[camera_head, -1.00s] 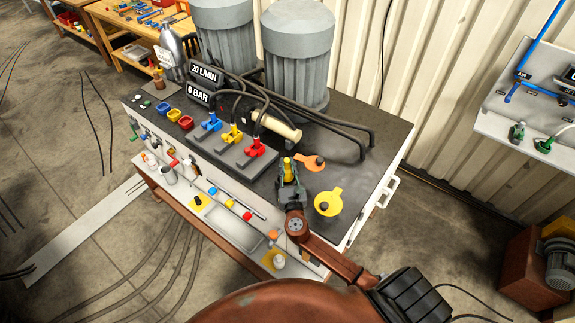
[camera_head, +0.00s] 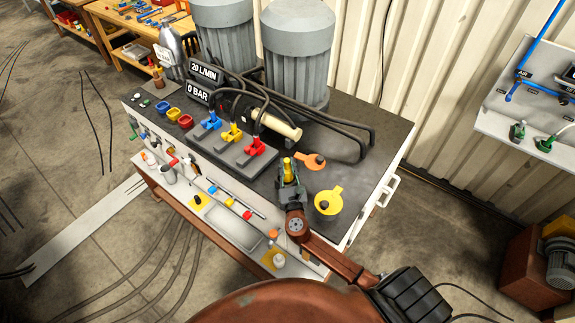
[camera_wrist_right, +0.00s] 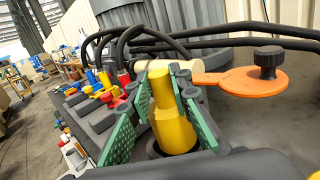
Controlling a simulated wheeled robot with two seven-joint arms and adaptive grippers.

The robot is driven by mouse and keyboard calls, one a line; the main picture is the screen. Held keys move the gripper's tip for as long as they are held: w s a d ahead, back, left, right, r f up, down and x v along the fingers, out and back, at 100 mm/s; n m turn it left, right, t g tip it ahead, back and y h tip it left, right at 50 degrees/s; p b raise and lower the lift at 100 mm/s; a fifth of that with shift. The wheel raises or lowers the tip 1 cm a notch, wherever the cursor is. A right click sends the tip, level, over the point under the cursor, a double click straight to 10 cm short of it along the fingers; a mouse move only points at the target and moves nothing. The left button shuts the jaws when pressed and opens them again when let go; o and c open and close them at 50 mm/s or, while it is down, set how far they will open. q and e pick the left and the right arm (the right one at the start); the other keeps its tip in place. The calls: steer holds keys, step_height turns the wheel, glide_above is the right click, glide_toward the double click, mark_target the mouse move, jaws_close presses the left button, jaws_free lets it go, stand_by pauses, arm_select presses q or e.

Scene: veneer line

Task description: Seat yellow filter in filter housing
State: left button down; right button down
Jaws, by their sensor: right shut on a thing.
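The yellow filter (camera_head: 287,164) stands upright between the fingers of my right gripper (camera_head: 289,178), over the right part of the dark bench top. In the right wrist view, the filter (camera_wrist_right: 172,120) has a narrow upper part and a wider lower part, with a green finger pad on each side. Its lower end is at a dark round rim (camera_wrist_right: 152,150), which looks like the filter housing opening. The gripper and filter hide most of it, so I cannot tell how deep the filter sits. My left gripper is not in view.
An orange disc (camera_wrist_right: 240,83) with a black knob lies just right of the filter. A yellow disc (camera_head: 329,201) with a dark knob is nearer the front right. Red, yellow and blue valves (camera_head: 232,134) with black hoses stand left. Large grey cylinders (camera_head: 298,55) stand behind.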

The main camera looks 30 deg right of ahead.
mark_target(288, 176)
steer(key=shift+f+b, duration=2.1)
steer(key=shift+f, duration=0.55)
steer(key=c, duration=1.7)
jaws_free()
steer(key=shift+r, duration=0.1)
steer(key=v, duration=1.2)
